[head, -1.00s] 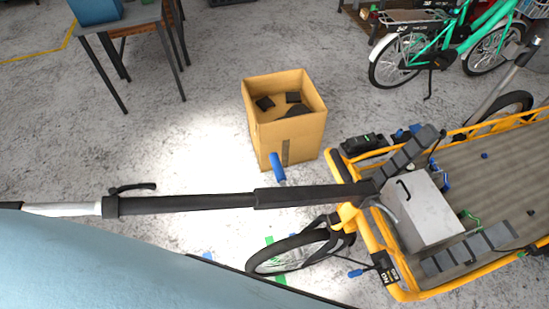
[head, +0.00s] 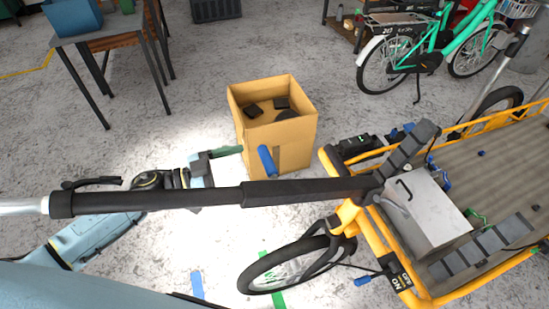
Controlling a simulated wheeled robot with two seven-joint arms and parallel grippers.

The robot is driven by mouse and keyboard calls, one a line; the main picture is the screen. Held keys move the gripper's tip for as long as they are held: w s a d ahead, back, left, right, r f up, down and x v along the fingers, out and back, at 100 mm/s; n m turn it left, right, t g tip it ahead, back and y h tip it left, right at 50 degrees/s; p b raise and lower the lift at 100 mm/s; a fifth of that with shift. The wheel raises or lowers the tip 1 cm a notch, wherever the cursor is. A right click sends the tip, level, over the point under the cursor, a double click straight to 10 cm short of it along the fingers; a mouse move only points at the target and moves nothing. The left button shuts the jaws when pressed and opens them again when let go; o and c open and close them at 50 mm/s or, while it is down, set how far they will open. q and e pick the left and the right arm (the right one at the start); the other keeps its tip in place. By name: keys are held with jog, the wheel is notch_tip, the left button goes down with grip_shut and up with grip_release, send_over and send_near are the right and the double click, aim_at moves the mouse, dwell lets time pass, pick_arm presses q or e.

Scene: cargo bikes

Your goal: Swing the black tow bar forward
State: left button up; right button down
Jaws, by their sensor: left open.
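The black tow bar (head: 150,200) runs nearly level across the head view, from a silver tube at the left edge to the front of the yellow cargo bike (head: 375,240). It has a thicker black sleeve on its right half and a small black lever near its left end. My left gripper (head: 216,165) is open, on the far side of the bar near its middle. Its arm comes in from the left and passes behind the bar, which hides part of it. I cannot tell whether the gripper touches the bar. My right gripper is not in view.
The bike's front wheel (head: 285,268) is below the bar. A table (head: 110,30) stands at upper left, a green bike (head: 430,50) at upper right.

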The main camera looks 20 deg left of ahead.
aim_at(270, 157)
pick_arm(q)
jog(key=x, duration=0.8)
jog(key=shift+w+d, duration=0.35)
jog(key=shift+d, duration=0.05)
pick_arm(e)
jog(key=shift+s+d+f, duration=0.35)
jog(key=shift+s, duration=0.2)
